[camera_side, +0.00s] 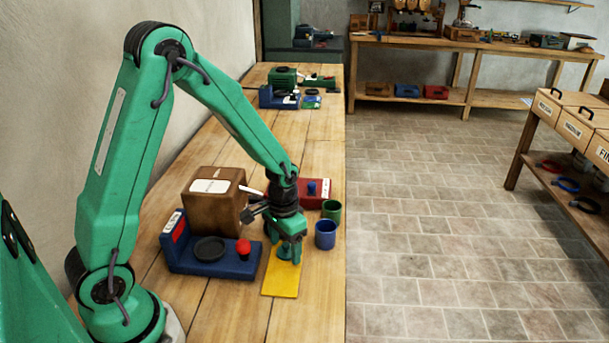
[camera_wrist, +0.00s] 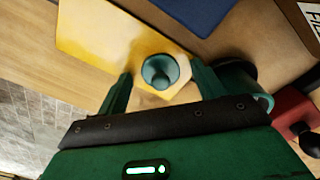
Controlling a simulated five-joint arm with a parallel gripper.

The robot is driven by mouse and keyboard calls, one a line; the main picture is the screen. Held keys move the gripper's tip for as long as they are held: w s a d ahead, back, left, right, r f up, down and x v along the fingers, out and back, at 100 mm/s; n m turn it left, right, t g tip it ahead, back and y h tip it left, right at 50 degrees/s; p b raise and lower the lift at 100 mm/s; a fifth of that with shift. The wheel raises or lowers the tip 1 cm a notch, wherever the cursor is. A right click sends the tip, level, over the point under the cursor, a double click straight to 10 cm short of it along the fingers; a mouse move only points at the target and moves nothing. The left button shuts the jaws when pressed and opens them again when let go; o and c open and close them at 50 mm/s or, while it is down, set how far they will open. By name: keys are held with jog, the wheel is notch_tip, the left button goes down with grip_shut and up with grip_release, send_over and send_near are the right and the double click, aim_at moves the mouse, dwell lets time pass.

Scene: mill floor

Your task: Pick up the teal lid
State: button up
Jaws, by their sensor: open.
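The teal lid (camera_wrist: 160,72) is a small round lid with a knob on top. It rests on a yellow board (camera_wrist: 95,35), which also shows in the side view (camera_side: 281,284). My gripper (camera_wrist: 162,82) is open, with one finger on each side of the lid in the wrist view. A gap shows between the lid and each finger there. In the side view my gripper (camera_side: 288,248) is low over the yellow board, and its fingers partly hide the lid.
A blue device (camera_side: 212,266) with a black pan and red knob stands left of the board, a brown box (camera_side: 208,212) behind it. A blue cup (camera_side: 325,236), green cup (camera_side: 332,209) and red box (camera_side: 315,198) stand close on the right. The near tabletop is clear.

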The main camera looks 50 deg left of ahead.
aim_at(286, 249)
jog(key=c, duration=1.1)
jog(key=shift+r, duration=0.1)
jog(key=shift+r, duration=0.75)
jog(key=r, duration=0.1)
jog(key=d+r, duration=0.1)
jog(key=r, duration=0.1)
jog(key=shift+s, duration=0.15)
jog(key=s+d+r, duration=0.1)
jog(key=d+r, duration=0.1)
jog(key=d, duration=0.1)
jog(key=s+d+r, duration=0.2)
jog(key=d, duration=0.1)
jog(key=s+d+r, duration=0.2)
jog(key=d, duration=0.1)
jog(key=shift+d+r, duration=0.15)
jog(key=shift+d, duration=0.05)
